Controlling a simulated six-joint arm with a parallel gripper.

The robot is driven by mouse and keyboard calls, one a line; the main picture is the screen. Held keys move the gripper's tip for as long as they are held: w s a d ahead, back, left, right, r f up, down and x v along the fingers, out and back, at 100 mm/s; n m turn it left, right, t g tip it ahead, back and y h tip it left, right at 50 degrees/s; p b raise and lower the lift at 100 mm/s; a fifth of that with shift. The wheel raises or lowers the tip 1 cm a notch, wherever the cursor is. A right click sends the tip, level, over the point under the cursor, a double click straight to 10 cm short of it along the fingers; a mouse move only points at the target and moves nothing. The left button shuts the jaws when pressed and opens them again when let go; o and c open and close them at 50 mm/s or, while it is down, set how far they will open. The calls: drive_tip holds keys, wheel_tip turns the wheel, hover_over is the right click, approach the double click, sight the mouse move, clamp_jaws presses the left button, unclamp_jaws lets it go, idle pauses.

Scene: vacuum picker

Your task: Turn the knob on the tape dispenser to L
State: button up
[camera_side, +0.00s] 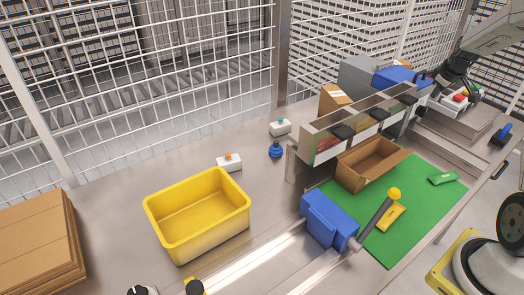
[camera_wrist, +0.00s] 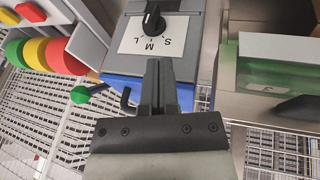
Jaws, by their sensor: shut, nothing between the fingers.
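The tape dispenser is a grey housing with a blue part (camera_wrist: 122,88) in the wrist view. It appears to be the grey and blue unit (camera_side: 362,76) at the back right in the side view. Its black knob (camera_wrist: 153,20) has a white pointer mark and sits above a white label (camera_wrist: 182,35) lettered S, M and L, seen upside down. I cannot tell which letter the mark points to. My gripper (camera_wrist: 158,82) is shut and empty, just below the label in the picture and apart from the knob. In the side view my gripper (camera_side: 438,86) is small, beside the dispenser.
A green-ended lever (camera_wrist: 90,93) and coloured rolls (camera_wrist: 60,55) are left of my fingers. A clear-fronted bin (camera_wrist: 285,60) is to the right. A yellow tote (camera_side: 196,215), a cardboard box (camera_side: 370,163) and a green mat (camera_side: 405,230) are on the bench.

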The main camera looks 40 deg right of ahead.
sight(427, 108)
drive_tip(key=o, duration=0.7)
drive_tip(key=shift+d+f, duration=0.1)
drive_tip(key=shift+d, duration=0.05)
drive_tip(key=shift+o, duration=0.3)
drive_tip(key=shift+d+f, duration=0.15)
drive_tip(key=shift+d, duration=0.1)
drive_tip(key=d+y, duration=0.1)
drive_tip(key=d+f+y, duration=0.1)
drive_tip(key=d+f+t+y, duration=0.1)
drive_tip(key=shift+s+d+n, duration=0.1)
drive_tip(key=shift+d+n, duration=0.2)
drive_tip(key=shift+d, duration=0.05)
drive_tip(key=shift+f, duration=0.1)
drive_tip(key=shift+x, duration=3.85)
drive_tip(key=shift+a, duration=0.1)
